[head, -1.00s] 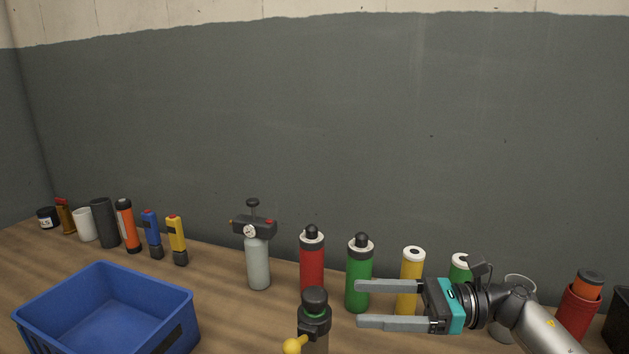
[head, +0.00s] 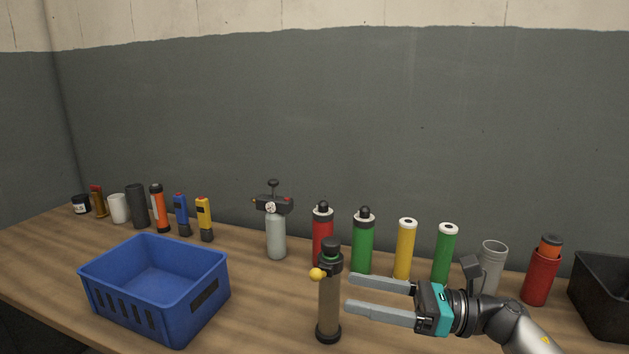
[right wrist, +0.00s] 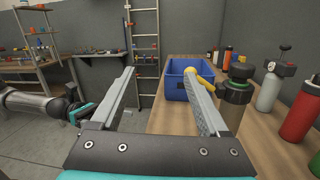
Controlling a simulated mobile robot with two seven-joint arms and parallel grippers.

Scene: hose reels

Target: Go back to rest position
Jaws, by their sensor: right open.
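My right gripper (head: 348,291) is open and empty in the head view, its fingers pointing left. It is just to the right of a brown-grey cylinder (head: 329,308) with a dark cap and a yellow knob. In the right wrist view, the open fingers (right wrist: 160,72) frame the blue crate (right wrist: 176,88), and the same cylinder (right wrist: 232,105) stands behind the right finger. In that view a grey arm with a teal part (right wrist: 78,112), apparently my left one, shows at the left edge; its fingers are not clear.
Red (head: 322,240), green (head: 363,246) and yellow (head: 405,250) cylinders stand along the wall behind my right gripper. A grey gauge bottle (head: 276,238) is farther left. The crate's rim (head: 190,296) stands at the front left. A dark bin (head: 605,300) is at the right edge.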

